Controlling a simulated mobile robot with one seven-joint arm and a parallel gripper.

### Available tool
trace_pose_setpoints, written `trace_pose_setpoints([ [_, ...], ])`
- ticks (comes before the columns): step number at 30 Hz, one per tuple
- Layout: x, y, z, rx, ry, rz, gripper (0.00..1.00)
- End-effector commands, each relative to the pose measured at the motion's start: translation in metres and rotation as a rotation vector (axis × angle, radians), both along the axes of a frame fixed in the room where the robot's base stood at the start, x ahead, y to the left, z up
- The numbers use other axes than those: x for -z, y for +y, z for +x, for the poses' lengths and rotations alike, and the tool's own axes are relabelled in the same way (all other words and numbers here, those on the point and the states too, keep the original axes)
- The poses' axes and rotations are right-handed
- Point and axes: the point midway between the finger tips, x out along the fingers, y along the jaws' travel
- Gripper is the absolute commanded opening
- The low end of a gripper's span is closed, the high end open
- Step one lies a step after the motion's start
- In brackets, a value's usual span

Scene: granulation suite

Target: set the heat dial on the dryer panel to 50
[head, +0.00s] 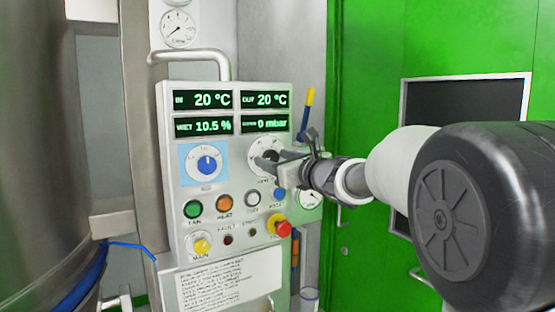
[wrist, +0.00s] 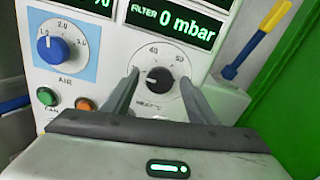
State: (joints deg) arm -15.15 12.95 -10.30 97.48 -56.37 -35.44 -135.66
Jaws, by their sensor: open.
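The heat dial (wrist: 158,77) is a dark knob on a round white scale, right of centre on the dryer panel (head: 208,148). In the wrist view the marks 40 and 50 show above and to the upper right of the knob. A pale mark shows at the knob's left side, but the exact setting is too small to tell. My gripper (wrist: 160,84) is open, with one finger on each side of the knob; I cannot tell whether they touch it. In the head view my gripper (head: 279,167) partly hides the heat dial (head: 263,150).
A blue air dial (head: 206,164) sits left of the heat dial. Below are a green button (head: 193,209), an orange button (head: 224,203) and a red emergency knob (head: 281,228). A blue-and-yellow handle (head: 307,108) stands at the right, before a green door (head: 375,45).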

Motion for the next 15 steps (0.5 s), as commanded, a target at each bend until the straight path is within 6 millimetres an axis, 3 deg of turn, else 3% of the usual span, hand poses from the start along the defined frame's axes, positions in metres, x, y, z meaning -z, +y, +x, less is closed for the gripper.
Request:
trace_pose_setpoints([
  [5, 0.0, 0.0001, -0.0001, 0.0, 0.0, 0.0, 0.53],
  [12, 0.0001, -0.0001, -0.0003, 0.0, 0.0, 0.0, 0.14],
  [15, 0.0001, -0.0002, -0.0003, 0.0, 0.001, 0.001, 0.12],
])
